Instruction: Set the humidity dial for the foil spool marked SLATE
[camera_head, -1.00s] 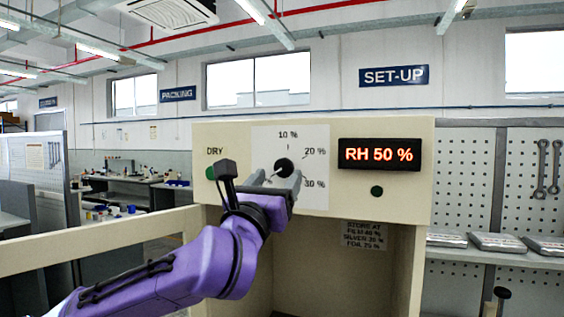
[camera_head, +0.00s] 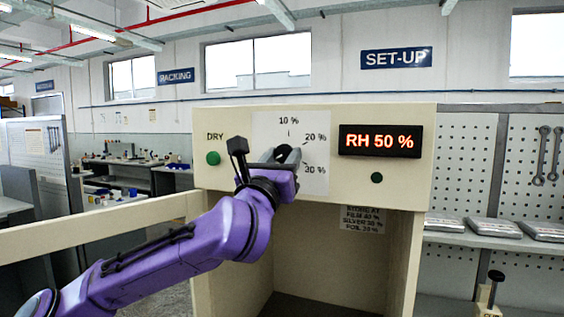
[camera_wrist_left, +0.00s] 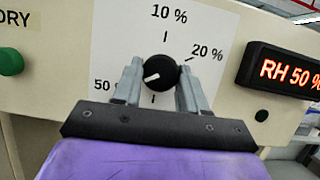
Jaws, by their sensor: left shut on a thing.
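The humidity dial (camera_head: 288,152) is a round black knob on a white scale plate on the cabinet front. It also shows in the left wrist view (camera_wrist_left: 160,71), its white pointer mark aimed left and slightly down, toward the 50 mark. My left gripper (camera_head: 282,157) is shut on the dial, one grey finger on each side in the wrist view (camera_wrist_left: 161,82). The red display (camera_head: 381,141) reads RH 50 %. A storage notice (camera_head: 362,218) under the panel lists FILM, SILVER and FOIL; the FOIL line looks like 20 %. No spool marked SLATE shows. My right gripper is not in view.
A green DRY button (camera_head: 213,158) is left of the scale, and a small dark green button (camera_head: 376,178) is under the display. The cabinet (camera_head: 400,260) is open below. A shelf (camera_head: 470,228) with grey cases and a pegboard with wrenches (camera_head: 548,155) stand right.

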